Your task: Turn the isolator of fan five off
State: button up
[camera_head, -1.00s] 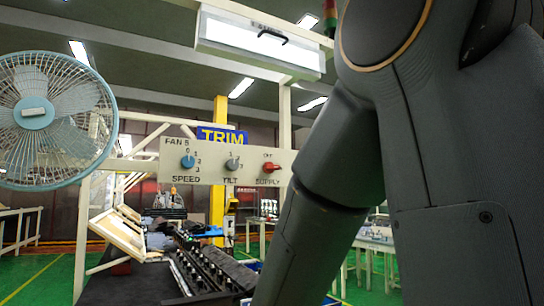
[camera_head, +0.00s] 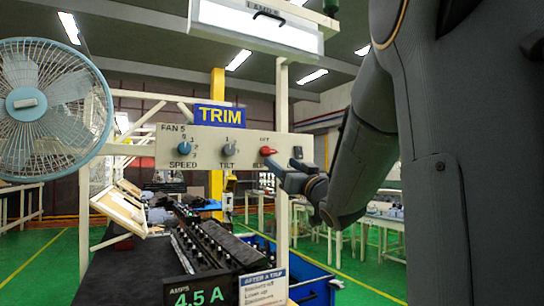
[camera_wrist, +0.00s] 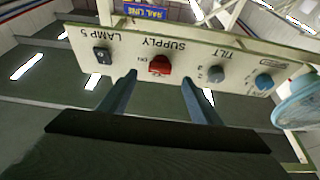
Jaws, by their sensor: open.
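The red knob's grip lies roughly sideways in the head view. My gripper (camera_head: 292,163) is just right of the red knob and partly covers the panel's end. In the wrist view, which is upside down, my gripper (camera_wrist: 158,80) is open and empty. The red knob (camera_wrist: 160,65) shows between and beyond its fingertips, apparently untouched.
The blue fan (camera_head: 40,105) is at the left. In the wrist view, a dark LAMP 5 switch (camera_wrist: 102,55) sits beside the red knob. Below the panel are a 4.5 A display (camera_head: 198,296), a printed card (camera_head: 263,289) and a blue bin (camera_head: 315,288).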

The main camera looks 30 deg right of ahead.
aim_at(270, 153)
jog(key=shift+p+x, duration=1.5)
jog(key=shift+x, duration=2.4)
jog(key=shift+r, duration=0.15)
jog(key=c, duration=1)
jog(key=shift+c, duration=0.2)
